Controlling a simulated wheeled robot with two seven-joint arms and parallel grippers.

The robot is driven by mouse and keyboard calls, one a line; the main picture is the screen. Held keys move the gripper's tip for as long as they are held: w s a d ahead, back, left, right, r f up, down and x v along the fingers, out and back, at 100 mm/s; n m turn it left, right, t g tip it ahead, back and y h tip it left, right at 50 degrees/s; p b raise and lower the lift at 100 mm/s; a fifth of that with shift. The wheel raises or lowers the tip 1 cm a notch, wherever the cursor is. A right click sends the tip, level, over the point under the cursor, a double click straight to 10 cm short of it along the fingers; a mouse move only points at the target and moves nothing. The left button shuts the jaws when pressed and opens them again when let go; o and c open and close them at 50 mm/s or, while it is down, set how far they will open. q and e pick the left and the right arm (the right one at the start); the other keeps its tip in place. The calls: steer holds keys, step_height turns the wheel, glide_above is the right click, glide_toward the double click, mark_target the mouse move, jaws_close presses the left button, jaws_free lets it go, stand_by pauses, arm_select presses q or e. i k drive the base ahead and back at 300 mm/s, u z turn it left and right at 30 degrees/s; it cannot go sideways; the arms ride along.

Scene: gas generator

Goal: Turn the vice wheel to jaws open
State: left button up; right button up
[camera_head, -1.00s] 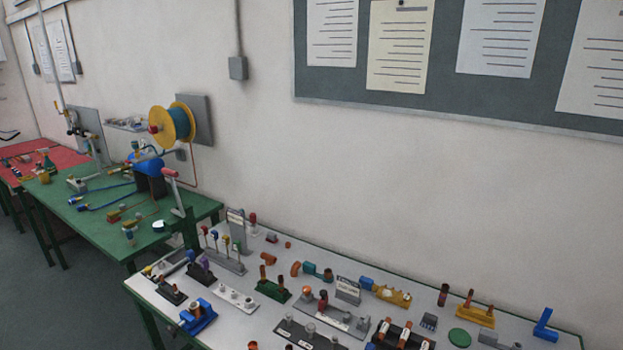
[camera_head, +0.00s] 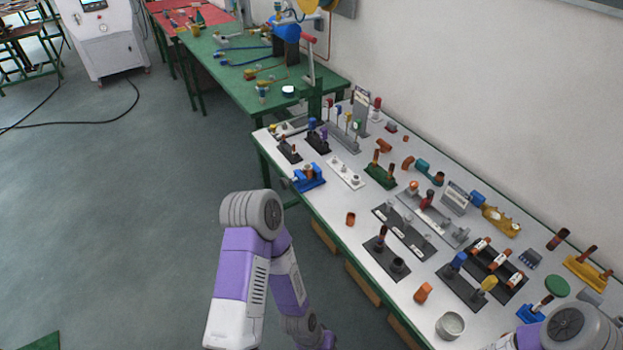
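A small blue vice (camera_head: 310,179) sits at the near left edge of the white-topped bench. A dark grey round part, which looks like its wheel (camera_head: 286,184), sticks out on its left side. The vice is too small in view to tell how far its jaws are apart. My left arm shows as a purple and white upper part and elbow in front of the bench, below the vice. Its gripper is out of view. Only a grey joint and part of a link of my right arm show at the bottom right corner. Its gripper is out of view too.
The white bench (camera_head: 336,211) carries several fittings on stands, black plates, an orange block (camera_head: 423,292) and a metal cup (camera_head: 450,325). A green bench (camera_head: 225,75) stands behind. The floor (camera_head: 120,220) to the left is clear. A white cabinet (camera_head: 105,40) stands far left.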

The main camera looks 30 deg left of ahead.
mark_target(284, 183)
steer(key=k, duration=0.65)
steer(key=u, duration=0.8)
steer(key=i, duration=0.75)
steer(key=u, duration=0.9)
steer(key=i, duration=1.5)
steer(key=z, duration=0.5)
